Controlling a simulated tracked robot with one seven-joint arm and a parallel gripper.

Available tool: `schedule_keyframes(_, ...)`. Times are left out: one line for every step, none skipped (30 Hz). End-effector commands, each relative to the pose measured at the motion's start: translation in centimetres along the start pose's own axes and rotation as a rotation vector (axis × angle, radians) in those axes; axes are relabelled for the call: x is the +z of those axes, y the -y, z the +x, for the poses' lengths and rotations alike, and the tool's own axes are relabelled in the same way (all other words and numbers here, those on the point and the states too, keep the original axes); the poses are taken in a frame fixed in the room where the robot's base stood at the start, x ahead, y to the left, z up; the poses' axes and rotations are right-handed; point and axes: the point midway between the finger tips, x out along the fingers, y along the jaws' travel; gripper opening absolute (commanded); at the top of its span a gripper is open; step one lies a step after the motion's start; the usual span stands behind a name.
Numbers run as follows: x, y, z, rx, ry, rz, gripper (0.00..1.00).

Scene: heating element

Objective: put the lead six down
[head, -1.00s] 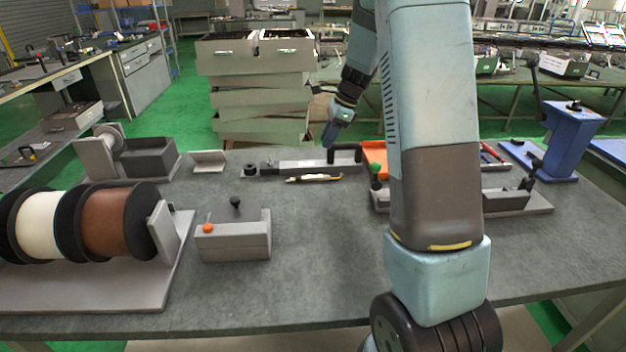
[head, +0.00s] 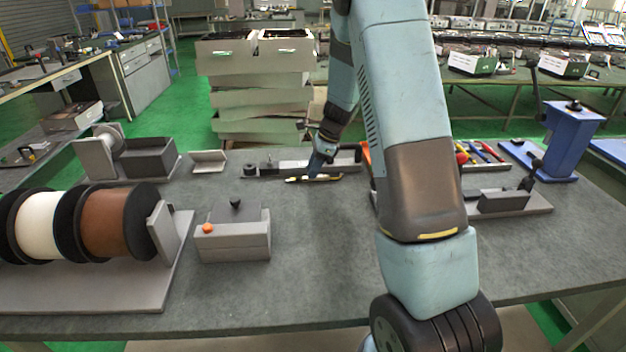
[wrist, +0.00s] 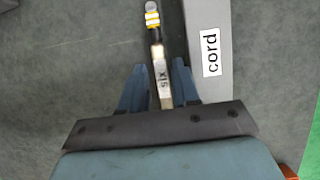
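The lead six (wrist: 157,60) lies between my two fingers in the wrist view, with a gap on each side. It is a slim stick with a pale part marked "six", a dark stretch, yellow and white bands and a rounded grey end. In the head view the lead (head: 328,178) lies on the grey table in front of a long grey fixture. My gripper (wrist: 158,72) is open around it. In the head view my gripper (head: 317,172) is low over the lead, hiding its middle.
A grey fixture (wrist: 207,25) labelled "cord" runs close along the right of the lead in the wrist view. A grey box with an orange knob (head: 233,238) and a spool stand (head: 100,290) are at the left. The table's middle (head: 310,250) is clear.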

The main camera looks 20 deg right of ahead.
Motion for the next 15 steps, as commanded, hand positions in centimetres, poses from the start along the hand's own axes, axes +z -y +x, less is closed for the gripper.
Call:
schedule_keyframes(0.0, -0.1, 0.8, 0.003, 0.000, 0.000, 0.31)
schedule_keyframes(0.0, 0.0, 1.2, 0.002, 0.000, 0.000, 0.31)
schedule_keyframes(0.0, 0.0, 1.6, 0.002, 0.000, 0.001, 0.31)
schedule_keyframes(0.0, 0.0, 1.9, 0.002, 0.000, 0.001, 0.31)
schedule_keyframes(0.0, -0.1, 2.0, 0.002, 0.000, 0.001, 0.31)
schedule_keyframes(0.0, 0.0, 2.2, 0.001, 0.000, 0.000, 0.31)
schedule_keyframes(0.0, 0.0, 2.2, 0.001, 0.000, 0.000, 0.31)
schedule_keyframes(0.1, 0.0, 2.2, 0.001, 0.000, -0.001, 0.31)
schedule_keyframes(0.1, 0.0, 2.2, 0.001, 0.000, -0.001, 0.31)
schedule_keyframes(0.1, 0.0, 2.2, 0.001, 0.000, -0.001, 0.31)
schedule_keyframes(0.1, -0.1, 2.2, 0.001, 0.000, -0.001, 0.31)
schedule_keyframes(0.1, -0.1, 2.2, 0.001, 0.000, -0.001, 0.31)
schedule_keyframes(0.1, -0.1, 2.2, 0.001, 0.000, -0.001, 0.31)
schedule_keyframes(0.1, -0.1, 2.2, 0.002, 0.000, -0.001, 0.31)
schedule_keyframes(0.1, -0.1, 2.2, 0.002, 0.000, -0.001, 0.31)
